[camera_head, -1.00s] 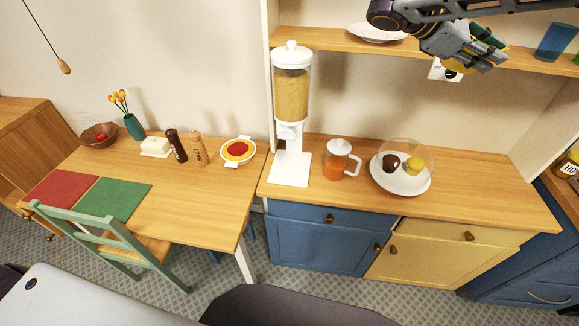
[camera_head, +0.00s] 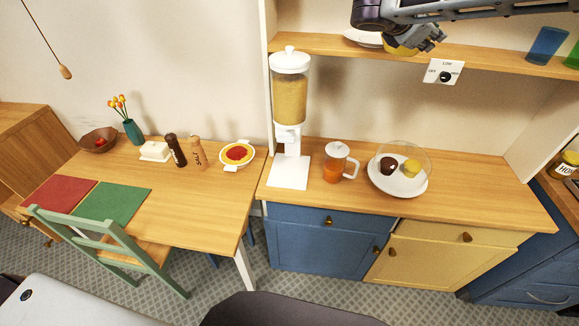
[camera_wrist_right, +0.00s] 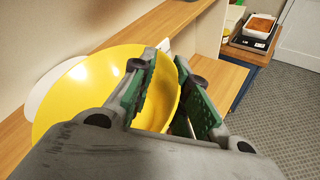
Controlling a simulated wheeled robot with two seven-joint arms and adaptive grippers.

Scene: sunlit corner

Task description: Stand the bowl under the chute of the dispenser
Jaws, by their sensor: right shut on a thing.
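The yellow bowl (camera_wrist_right: 90,85) fills the left and middle of the right wrist view. Its rim passes between the fingers of my right gripper (camera_wrist_right: 165,95), which is shut on it. In the head view the gripper (camera_head: 432,40) is up by the wall shelf, and only a strip of the bowl (camera_head: 402,50) shows below it. The dispenser (camera_head: 289,95), with a clear hopper of tan food and a white lid, stands on the counter to the lower left. Its chute (camera_head: 287,135) is above a bare white base (camera_head: 289,172). My left gripper is out of view.
A jug of orange drink (camera_head: 336,165) and a plate under a clear dome (camera_head: 385,190) stand right of the dispenser. The shelf (camera_head: 320,44) holds a white plate (camera_head: 360,37) and cups (camera_head: 546,45). A dial plate (camera_head: 443,72) is below the shelf.

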